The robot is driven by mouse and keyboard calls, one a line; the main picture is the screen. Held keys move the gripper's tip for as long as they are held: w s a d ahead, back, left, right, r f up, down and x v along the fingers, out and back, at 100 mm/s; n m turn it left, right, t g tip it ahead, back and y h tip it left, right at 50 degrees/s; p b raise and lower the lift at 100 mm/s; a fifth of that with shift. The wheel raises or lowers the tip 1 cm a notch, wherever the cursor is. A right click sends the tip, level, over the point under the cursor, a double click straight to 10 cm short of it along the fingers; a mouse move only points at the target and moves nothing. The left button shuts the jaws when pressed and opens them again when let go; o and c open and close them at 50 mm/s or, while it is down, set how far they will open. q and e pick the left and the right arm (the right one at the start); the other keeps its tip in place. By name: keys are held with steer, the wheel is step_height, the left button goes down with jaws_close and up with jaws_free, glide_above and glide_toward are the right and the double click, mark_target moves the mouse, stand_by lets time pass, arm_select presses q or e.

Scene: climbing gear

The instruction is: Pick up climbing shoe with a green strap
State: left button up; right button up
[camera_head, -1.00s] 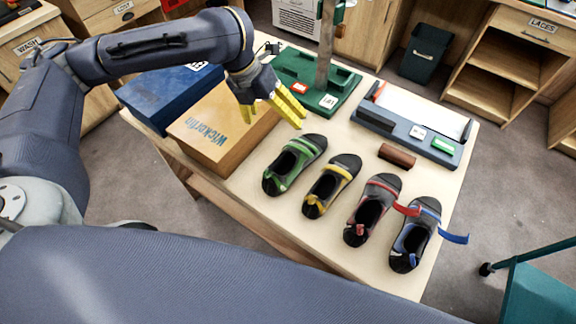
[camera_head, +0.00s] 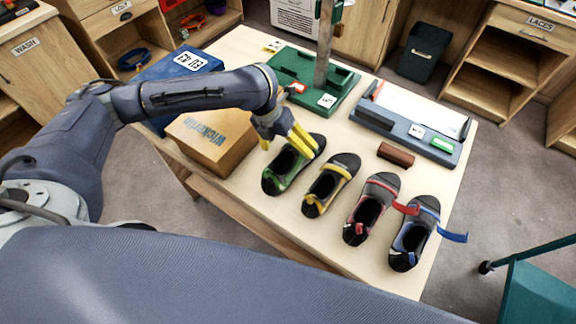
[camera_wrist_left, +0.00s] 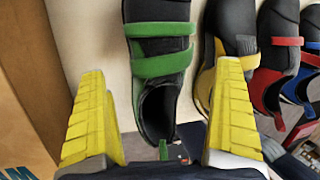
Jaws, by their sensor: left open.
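The climbing shoe with the green strap (camera_head: 293,164) is the leftmost of the row of shoes on the table. My left gripper (camera_head: 293,147) is over it in the head view, its yellow fingers partly covering the shoe. In the left wrist view the green-strapped shoe (camera_wrist_left: 160,62) lies ahead, between the lines of my two open fingers (camera_wrist_left: 160,120). Its two green straps and dark opening show. Nothing is held between the fingers. I cannot tell whether a finger touches the shoe. My right gripper does not show.
Shoes with yellow (camera_head: 331,184), red (camera_head: 371,208) and blue (camera_head: 415,233) straps stand to the right. The yellow one is close beside the green one. A cardboard box (camera_head: 212,140) is close on the left. A green stand (camera_head: 342,92) and a brown block (camera_head: 396,155) lie behind.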

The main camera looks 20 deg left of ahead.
mark_target(294, 156)
arm_select(q)
steer(key=shift+x, duration=2.6)
steer(key=shift+w, duration=0.15)
steer(key=shift+a, duration=0.1)
steer(key=c, duration=1.4)
steer(key=shift+o, duration=0.2)
